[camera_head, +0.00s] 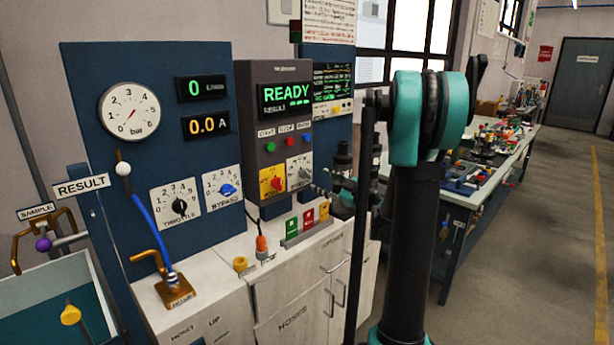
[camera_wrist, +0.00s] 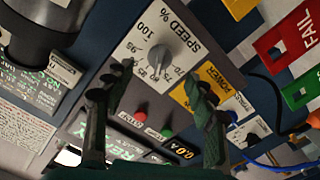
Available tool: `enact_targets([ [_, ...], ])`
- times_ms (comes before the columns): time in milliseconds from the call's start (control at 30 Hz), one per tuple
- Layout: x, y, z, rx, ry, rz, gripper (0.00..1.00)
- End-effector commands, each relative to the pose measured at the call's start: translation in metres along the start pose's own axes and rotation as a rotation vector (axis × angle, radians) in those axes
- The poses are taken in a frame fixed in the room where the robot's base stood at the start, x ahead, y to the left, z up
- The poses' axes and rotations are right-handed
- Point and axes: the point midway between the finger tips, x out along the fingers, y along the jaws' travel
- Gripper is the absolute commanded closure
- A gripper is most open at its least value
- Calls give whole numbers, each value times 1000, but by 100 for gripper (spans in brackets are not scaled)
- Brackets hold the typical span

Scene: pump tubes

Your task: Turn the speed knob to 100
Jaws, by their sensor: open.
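The speed knob (camera_wrist: 161,54) is a grey knob on a white dial plate marked SPEED %, seen upside down in the wrist view. The 100 mark lies on the upper left of the dial there; I cannot tell exactly which mark the knob points at. In the head view the speed dial (camera_head: 299,168) is on the dark console, right of the red and yellow power switch (camera_head: 272,182). My gripper (camera_wrist: 160,72) is open, with one finger on each side of the knob in the picture. The fingers look apart from it; nothing is held.
The console screen (camera_head: 284,95) reads READY. Green, red and blue buttons (camera_head: 287,141) sit below it. Coloured cards, including FAIL (camera_wrist: 286,40), stand close to the dial. The blue panel holds a gauge (camera_head: 130,112) and the throttle and bypass dials. A workbench (camera_head: 480,170) stands behind my arm.

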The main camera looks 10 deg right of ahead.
Motion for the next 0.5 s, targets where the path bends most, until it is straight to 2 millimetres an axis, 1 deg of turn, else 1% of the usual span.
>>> enact_targets([
  [33, 11, -1, -1, 0, 2, -4, 44],
  [100, 25, -1, 0, 0, 2, -3, 44],
  [300, 60, -1, 0, 0, 1, -2, 44],
  [500, 79, 0, 0, 0, 0, -1, 44],
])
